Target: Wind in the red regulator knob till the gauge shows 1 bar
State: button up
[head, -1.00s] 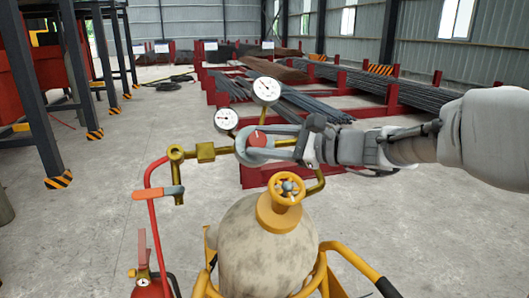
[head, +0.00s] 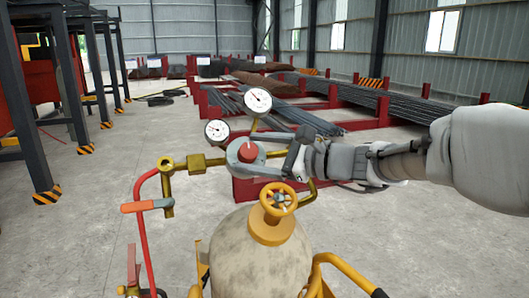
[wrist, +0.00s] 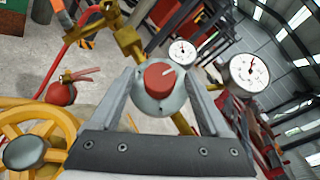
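The red regulator knob (head: 248,152) sits on the front of a grey round regulator body, with a pale mark on its face. In the wrist view the knob (wrist: 159,76) lies between the two fingers of my gripper (wrist: 161,90). The fingers stand apart on either side of the body, with gaps beside the knob; whether they touch the body is unclear. My gripper (head: 268,150) reaches in from the right in the head view. Two white gauges, a larger one (head: 258,100) and a smaller one (head: 217,131), stand above; their readings are too small to read.
A pale cylinder (head: 258,265) with a yellow handwheel (head: 278,201) stands below my arm. A brass pipe and an orange-handled valve (head: 146,206) are at the left, with a red hose. A red extinguisher (wrist: 62,93) shows too. Steel bar racks (head: 330,100) stand behind.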

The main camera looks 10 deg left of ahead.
jog(key=v, duration=1.7)
jog(key=shift+d, duration=0.2)
jog(key=shift+s, duration=0.15)
jog(key=s+a+f+n+g+h+p, duration=0.35)
jog(key=s+f+n+h, duration=0.3)
jog(key=s, duration=0.45)
jog(key=s+d+f+n+t+h, duration=0.2)
jog(key=s+d+f+n+h, duration=0.4)
jog(key=d+n+h, duration=0.3)
jog(key=shift+s+d, duration=0.4)
jog(key=shift+d, duration=0.4)
jog(key=shift+r, duration=0.1)
